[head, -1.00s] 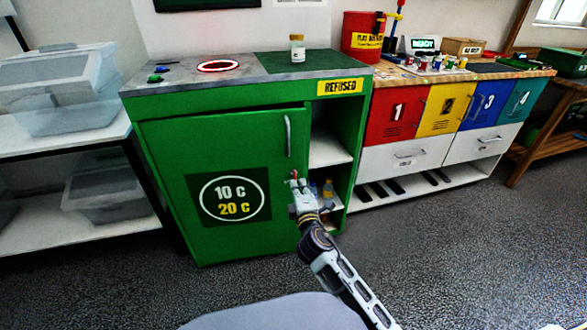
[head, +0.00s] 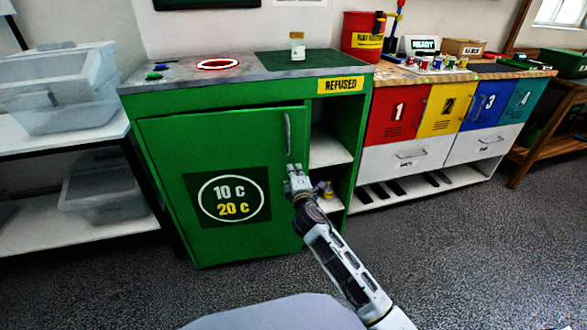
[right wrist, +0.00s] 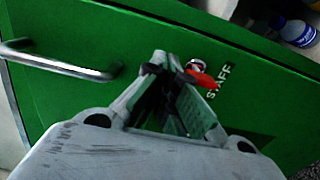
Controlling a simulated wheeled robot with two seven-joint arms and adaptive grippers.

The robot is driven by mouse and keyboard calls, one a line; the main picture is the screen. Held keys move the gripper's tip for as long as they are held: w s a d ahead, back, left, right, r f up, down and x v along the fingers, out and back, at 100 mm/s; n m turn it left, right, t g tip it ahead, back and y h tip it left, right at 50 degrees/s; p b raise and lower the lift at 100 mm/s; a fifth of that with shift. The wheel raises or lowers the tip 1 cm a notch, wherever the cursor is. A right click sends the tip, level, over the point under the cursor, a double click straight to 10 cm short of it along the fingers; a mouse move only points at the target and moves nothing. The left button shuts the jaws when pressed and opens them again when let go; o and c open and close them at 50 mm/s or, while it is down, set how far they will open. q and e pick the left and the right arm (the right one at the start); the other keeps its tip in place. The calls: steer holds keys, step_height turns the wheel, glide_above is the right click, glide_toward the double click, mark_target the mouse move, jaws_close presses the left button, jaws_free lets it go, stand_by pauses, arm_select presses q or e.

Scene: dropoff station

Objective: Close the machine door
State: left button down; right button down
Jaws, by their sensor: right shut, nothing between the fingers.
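The green machine door (head: 160,160) with the "10 C 20 C" sign fronts the green cabinet. A dark gap runs along its top edge, and I cannot tell how far it stands open. Its metal handle (head: 287,134) is near the right edge. My right gripper (head: 295,170) is shut and empty, at the door's right edge below the handle. In the right wrist view the fingertips (right wrist: 175,65) are over the green door face, right of the handle (right wrist: 70,62), beside a small red part (right wrist: 200,78) and the word "STAFF". Contact with the door is unclear. My left gripper is not in view.
Right of the door are open shelves (head: 328,150) with small bottles, partly behind my gripper. A bottle (head: 297,46) stands on the cabinet top. A rack with clear bins (head: 65,105) stands left. Coloured lockers (head: 395,112) stand right. The floor in front is clear.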

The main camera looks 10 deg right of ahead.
mark_target(292, 161)
steer(key=shift+w+b, duration=0.3)
steer(key=shift+w, duration=0.7)
steer(key=shift+w+d, duration=0.1)
steer(key=shift+w, duration=0.25)
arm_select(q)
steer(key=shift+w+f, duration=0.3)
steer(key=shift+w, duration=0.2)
arm_select(e)
steer(key=shift+w, duration=0.15)
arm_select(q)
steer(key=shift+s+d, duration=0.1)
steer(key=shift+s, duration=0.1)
